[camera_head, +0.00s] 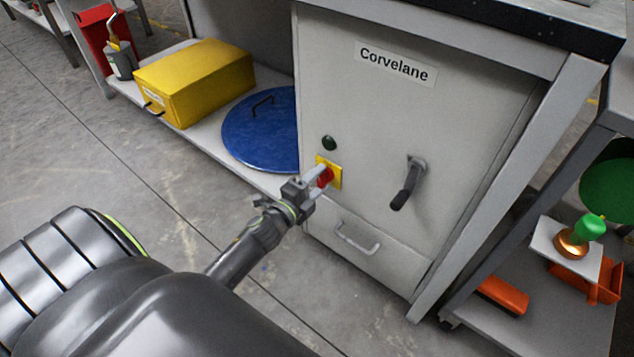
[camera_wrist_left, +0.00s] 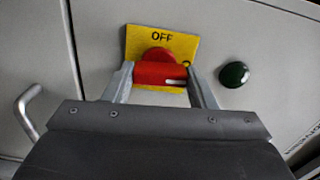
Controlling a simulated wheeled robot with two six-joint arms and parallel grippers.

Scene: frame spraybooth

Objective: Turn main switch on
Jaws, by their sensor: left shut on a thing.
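The main switch is a red knob (camera_head: 324,177) on a yellow plate (camera_head: 335,173), mounted on the grey cabinet front (camera_head: 430,130). In the left wrist view the red knob (camera_wrist_left: 160,72) sits in front of the yellow plate (camera_wrist_left: 180,42), which reads "OFF". A white mark shows near the right end of the knob's bar. My left gripper (camera_head: 317,180) is shut on the red knob, with one finger at each end of its bar. In the left wrist view the fingers (camera_wrist_left: 160,84) show on both sides. My right gripper is not in view.
A dark green round button (camera_head: 329,143) sits above the plate. A black lever handle (camera_head: 408,184) is to the right, and a drawer handle (camera_head: 357,239) is below. A yellow box (camera_head: 195,82) and blue lid (camera_head: 262,130) rest on the left shelf.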

